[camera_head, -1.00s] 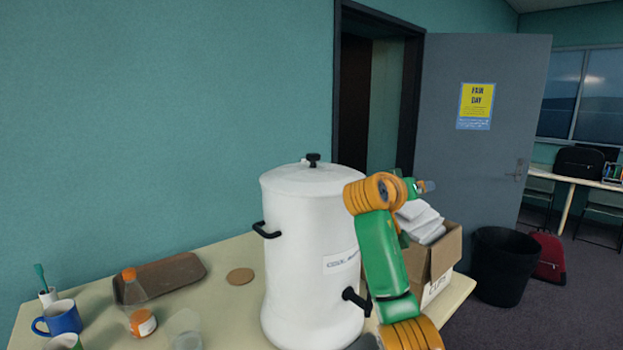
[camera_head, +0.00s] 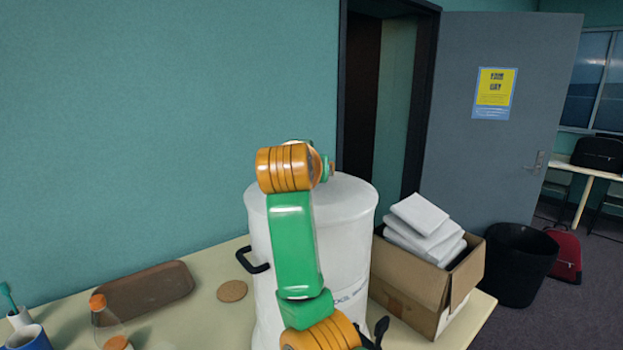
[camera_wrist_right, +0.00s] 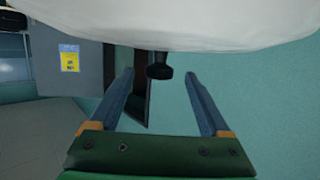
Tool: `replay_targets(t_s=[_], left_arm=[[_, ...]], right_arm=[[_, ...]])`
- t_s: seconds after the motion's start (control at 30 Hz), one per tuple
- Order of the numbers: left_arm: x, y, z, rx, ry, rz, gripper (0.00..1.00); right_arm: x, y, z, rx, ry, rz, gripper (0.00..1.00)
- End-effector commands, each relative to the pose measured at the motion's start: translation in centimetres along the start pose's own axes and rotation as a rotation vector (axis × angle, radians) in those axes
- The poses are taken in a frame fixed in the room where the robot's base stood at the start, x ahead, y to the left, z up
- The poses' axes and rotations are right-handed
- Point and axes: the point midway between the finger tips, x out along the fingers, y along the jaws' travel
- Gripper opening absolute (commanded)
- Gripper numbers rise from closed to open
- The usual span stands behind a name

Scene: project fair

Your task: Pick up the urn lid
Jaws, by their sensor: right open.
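The white urn (camera_head: 350,250) stands on the table, partly covered by my right arm in the head view. Its white lid (camera_head: 352,195) sits on top; the lid's knob is hidden there behind my arm. In the right wrist view the lid (camera_wrist_right: 230,28) fills the top, and its black knob (camera_wrist_right: 159,68) points down in the picture. My right gripper (camera_wrist_right: 160,78) is open and empty, with a finger on either side of the knob in the picture. I cannot tell whether the fingers touch it. My left gripper is not in view.
A cardboard box (camera_head: 405,300) with white packs stands right of the urn. A brown tray (camera_head: 150,290), a round coaster (camera_head: 232,291), a bottle (camera_head: 108,325) and a blue mug (camera_head: 28,338) lie to the left. The wall (camera_head: 170,110) is close behind.

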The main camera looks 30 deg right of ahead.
Motion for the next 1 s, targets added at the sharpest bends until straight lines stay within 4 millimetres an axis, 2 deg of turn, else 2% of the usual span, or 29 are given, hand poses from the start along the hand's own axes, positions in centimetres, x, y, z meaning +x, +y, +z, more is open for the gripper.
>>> replay_targets(t_s=[0.03,0.1,0.2,0.37,0.67,0.7,1.0], left_arm=[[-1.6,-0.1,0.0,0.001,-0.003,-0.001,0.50],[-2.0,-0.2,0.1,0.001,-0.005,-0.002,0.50],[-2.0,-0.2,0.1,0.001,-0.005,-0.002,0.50],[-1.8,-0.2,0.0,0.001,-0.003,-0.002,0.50],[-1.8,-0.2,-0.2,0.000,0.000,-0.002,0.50],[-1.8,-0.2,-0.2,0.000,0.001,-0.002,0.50],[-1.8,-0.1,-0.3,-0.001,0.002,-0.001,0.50]], right_arm=[[0.8,0.2,-0.6,-0.003,-0.005,0.004,0.81],[1.9,0.1,-0.4,-0.003,-0.005,0.004,0.81],[2.7,0.1,-0.1,0.000,-0.001,0.001,0.81],[2.8,0.1,0.1,0.001,0.000,0.001,0.81],[2.7,0.1,0.0,0.000,0.000,0.001,0.03],[2.7,0.1,0.0,0.000,0.000,0.001,0.00],[2.7,0.1,-0.1,0.001,0.002,0.001,0.00]])
